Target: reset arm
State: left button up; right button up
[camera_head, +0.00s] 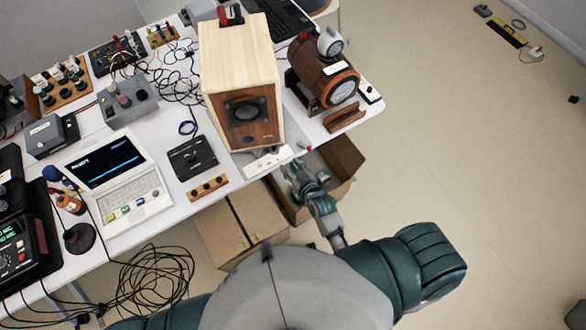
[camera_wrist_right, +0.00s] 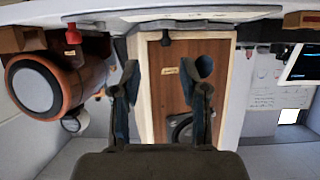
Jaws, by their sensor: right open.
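My right gripper (camera_head: 296,168) is just off the front edge of the white table, below the wooden speaker and above an open cardboard box. In the right wrist view its two dark fingers (camera_wrist_right: 163,80) are apart, with nothing held between them. The light wooden speaker (camera_head: 240,70) stands on the table with its brown front and black cone facing the edge. In the wrist view the speaker front (camera_wrist_right: 170,85) shows behind the fingers, apparently upside down. My left gripper is not in view.
The white table (camera_head: 215,150) carries a laptop (camera_head: 118,180), a brown barrel-shaped device (camera_head: 322,75), a black box (camera_head: 192,157) and cables. An open cardboard box (camera_head: 345,160) and a closed one (camera_head: 240,225) are below the edge. The floor (camera_head: 470,150) at right is mostly clear.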

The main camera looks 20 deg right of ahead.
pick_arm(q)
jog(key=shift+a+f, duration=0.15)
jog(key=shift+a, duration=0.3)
pick_arm(e)
jog(key=shift+s+a+r, duration=0.4)
jog(key=shift+s+a, duration=0.1)
jog(key=shift+s, duration=0.25)
jog(key=shift+d, duration=0.1)
jog(key=s+d+f+g, duration=0.1)
jog(key=s+f+g, duration=0.35)
jog(key=f, duration=0.85)
jog(key=s+f+g, duration=0.1)
jog(key=s+f, duration=0.6)
jog(key=f, duration=0.7)
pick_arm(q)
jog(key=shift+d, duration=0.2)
pick_arm(e)
jog(key=s+d+f+g+h, duration=0.1)
jog(key=s+d+f+g, duration=0.1)
jog(key=s+f, duration=0.3)
jog(key=s+d+f+g, duration=0.2)
jog(key=s+d+f, duration=0.2)
jog(key=s, duration=0.9)
jog(key=s+d+f+g+h, duration=0.1)
jog(key=s+d+f+g, duration=0.2)
jog(key=s+f, duration=0.4)
jog(key=s, duration=0.3)
jog(key=shift+d+h, duration=0.3)
